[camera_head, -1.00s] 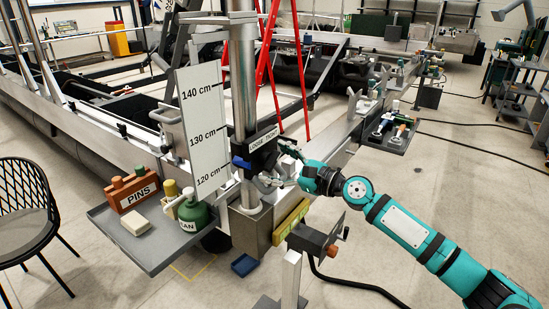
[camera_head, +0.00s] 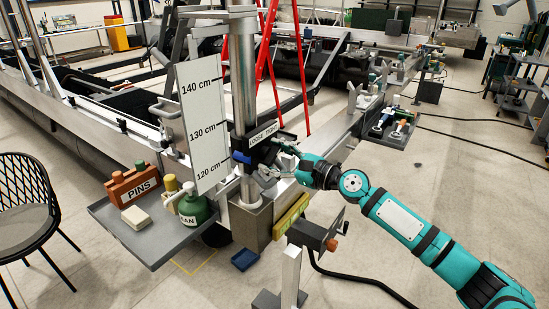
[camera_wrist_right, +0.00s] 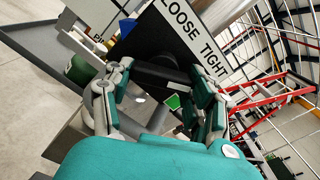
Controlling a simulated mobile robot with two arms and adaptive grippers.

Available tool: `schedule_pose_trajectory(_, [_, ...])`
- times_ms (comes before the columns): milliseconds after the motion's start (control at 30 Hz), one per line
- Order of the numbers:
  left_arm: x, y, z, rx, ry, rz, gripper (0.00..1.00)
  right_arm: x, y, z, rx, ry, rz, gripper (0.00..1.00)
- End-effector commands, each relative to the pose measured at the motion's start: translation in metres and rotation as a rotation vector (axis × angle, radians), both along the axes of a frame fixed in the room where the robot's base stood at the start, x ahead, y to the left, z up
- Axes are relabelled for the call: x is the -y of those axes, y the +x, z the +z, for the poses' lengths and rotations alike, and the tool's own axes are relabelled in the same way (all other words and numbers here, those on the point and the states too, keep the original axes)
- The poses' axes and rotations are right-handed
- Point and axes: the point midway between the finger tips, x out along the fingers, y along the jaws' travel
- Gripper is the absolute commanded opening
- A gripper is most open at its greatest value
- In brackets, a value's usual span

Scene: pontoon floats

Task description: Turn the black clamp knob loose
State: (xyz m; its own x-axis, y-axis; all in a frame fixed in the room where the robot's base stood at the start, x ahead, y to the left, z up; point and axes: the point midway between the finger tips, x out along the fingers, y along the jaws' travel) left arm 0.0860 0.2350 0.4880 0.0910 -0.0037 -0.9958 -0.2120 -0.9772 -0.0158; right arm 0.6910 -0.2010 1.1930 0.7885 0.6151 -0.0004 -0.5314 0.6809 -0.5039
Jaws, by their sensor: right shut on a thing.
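The black clamp knob (camera_wrist_right: 158,76) sits between the fingers of my right gripper in the right wrist view, just below the LOOSE TIGHT label (camera_wrist_right: 195,38). My right gripper (camera_wrist_right: 158,92) is shut on it, with one finger on each side. In the head view my right gripper (camera_head: 274,163) is at the clamp on the upright metal post (camera_head: 244,90), under the same label (camera_head: 263,134). There the fingers and dark clamp parts largely hide the knob. How far the knob is turned cannot be told. My left gripper is not in view.
A white height scale board (camera_head: 203,125) stands left of the post. A grey tray (camera_head: 150,240) with a PINS box (camera_head: 135,186) and a green can (camera_head: 195,211) is at lower left. A crank box (camera_head: 312,235) on a stand is below my right arm. A red ladder (camera_head: 268,75) stands behind.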

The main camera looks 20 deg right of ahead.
Motion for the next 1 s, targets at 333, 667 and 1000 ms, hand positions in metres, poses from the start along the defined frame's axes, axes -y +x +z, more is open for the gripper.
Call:
schedule_pose_trajectory(333, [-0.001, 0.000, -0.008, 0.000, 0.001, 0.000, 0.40, 0.001, 0.000, -0.001, 0.083, -0.105, -0.001, 0.24])
schedule_pose_trajectory(667, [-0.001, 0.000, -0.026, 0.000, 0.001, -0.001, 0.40, 0.001, 0.001, -0.001, 0.265, -0.335, -0.001, 0.24])
schedule_pose_trajectory(1000, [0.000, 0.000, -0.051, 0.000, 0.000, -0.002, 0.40, 0.002, 0.001, 0.000, 0.464, -0.592, -0.001, 0.24])
